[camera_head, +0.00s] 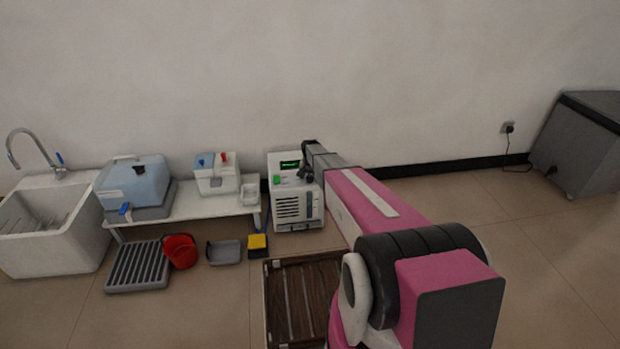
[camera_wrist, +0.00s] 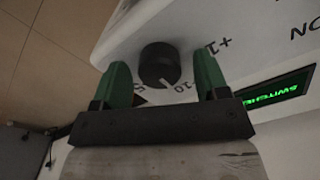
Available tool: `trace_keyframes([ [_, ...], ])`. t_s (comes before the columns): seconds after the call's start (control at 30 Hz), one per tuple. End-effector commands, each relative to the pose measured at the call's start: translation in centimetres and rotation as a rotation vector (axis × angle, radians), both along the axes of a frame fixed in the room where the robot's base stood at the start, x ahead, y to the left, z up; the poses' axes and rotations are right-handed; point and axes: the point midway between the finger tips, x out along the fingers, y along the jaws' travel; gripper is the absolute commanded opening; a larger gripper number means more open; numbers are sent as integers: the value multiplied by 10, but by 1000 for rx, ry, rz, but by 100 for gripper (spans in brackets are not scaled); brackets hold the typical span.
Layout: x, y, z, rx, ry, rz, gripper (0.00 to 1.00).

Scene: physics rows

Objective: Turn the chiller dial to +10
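The chiller (camera_head: 296,190) is a white box with a dark vent grille and a small green-lit display, standing on the floor by the wall. Its black round dial (camera_wrist: 160,63) shows in the wrist view, with printed marks around it; "10" and part of a "+1" mark are legible, and another looks like a 5. A pale line on the dial's edge points near the 10. My gripper (camera_wrist: 162,80) is open, its two green fingers on either side of the dial with gaps visible. In the head view my arm hides the dial.
The green display (camera_wrist: 275,92) shows lit text in the wrist view. Left of the chiller is a low white bench (camera_head: 185,212) with lab boxes.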

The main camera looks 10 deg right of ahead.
Motion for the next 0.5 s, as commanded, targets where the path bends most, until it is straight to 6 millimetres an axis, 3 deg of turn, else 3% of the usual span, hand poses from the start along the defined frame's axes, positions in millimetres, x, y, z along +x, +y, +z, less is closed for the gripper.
trace_keyframes([
  [0.27, 0, 0, 4, 0, 0, 0, 68],
  [0.5, -1, 0, 39, 0, -2, 0, 68],
])
